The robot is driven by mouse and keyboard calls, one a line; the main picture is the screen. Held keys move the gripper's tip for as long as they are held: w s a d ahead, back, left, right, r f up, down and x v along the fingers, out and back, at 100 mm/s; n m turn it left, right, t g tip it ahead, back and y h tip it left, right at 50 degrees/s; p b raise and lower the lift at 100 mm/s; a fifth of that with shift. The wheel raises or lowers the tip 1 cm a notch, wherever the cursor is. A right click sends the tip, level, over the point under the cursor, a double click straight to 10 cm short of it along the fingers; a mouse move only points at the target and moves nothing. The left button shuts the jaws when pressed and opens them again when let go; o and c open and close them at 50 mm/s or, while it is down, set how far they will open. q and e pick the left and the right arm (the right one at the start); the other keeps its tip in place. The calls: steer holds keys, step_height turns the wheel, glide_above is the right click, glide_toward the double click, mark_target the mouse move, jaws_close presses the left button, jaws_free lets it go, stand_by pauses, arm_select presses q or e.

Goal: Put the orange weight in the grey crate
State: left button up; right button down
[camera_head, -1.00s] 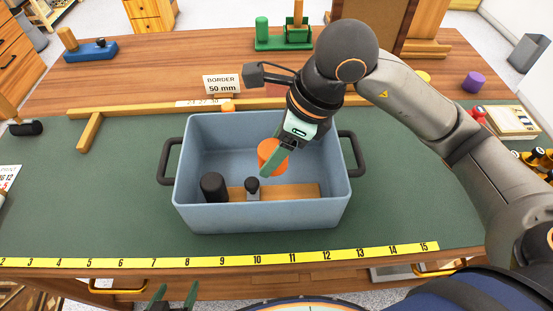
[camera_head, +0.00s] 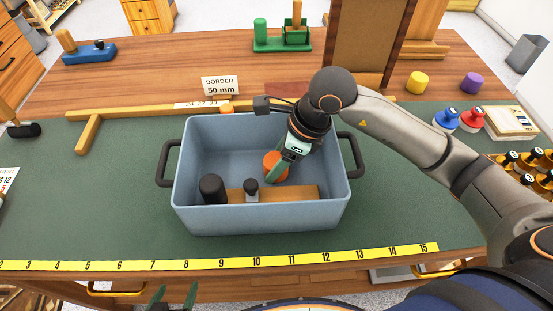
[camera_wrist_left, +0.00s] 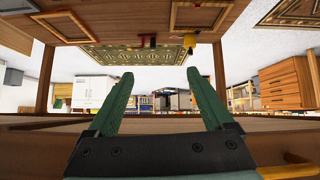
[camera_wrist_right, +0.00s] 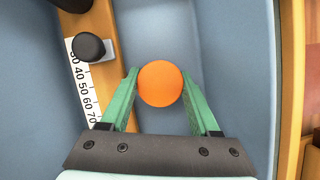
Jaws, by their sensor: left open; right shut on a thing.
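The orange weight (camera_head: 275,165) is inside the grey crate (camera_head: 262,219), in its right half, low near the floor. In the right wrist view the weight (camera_wrist_right: 160,83) sits between the green fingers of my right gripper (camera_wrist_right: 160,86), which is shut on it. In the head view my right gripper (camera_head: 283,167) reaches down into the crate, and its fingers partly hide the weight. I cannot tell whether the weight touches the crate floor. My left gripper (camera_wrist_left: 160,85) is open and empty; its fingertips show at the bottom edge of the head view (camera_head: 174,294).
The crate also holds a black cylinder (camera_head: 212,188) and a wooden strip with a black knob (camera_head: 251,186). A yellow ruler strip (camera_head: 220,264) runs along the front edge. Yellow (camera_head: 418,82) and purple (camera_head: 471,83) weights stand behind right. The green mat left of the crate is mostly clear.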

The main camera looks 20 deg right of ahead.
steer(key=shift+f+b, duration=0.2)
steer(key=shift+b, duration=0.1)
steer(key=shift+c, duration=2)
jaws_free()
steer(key=shift+r, duration=0.1)
steer(key=shift+r+p, duration=0.35)
steer(key=v, duration=1.1)
steer(key=shift+s+d+r, duration=0.15)
steer(key=shift+d+r, duration=0.05)
steer(key=shift+r, duration=0.05)
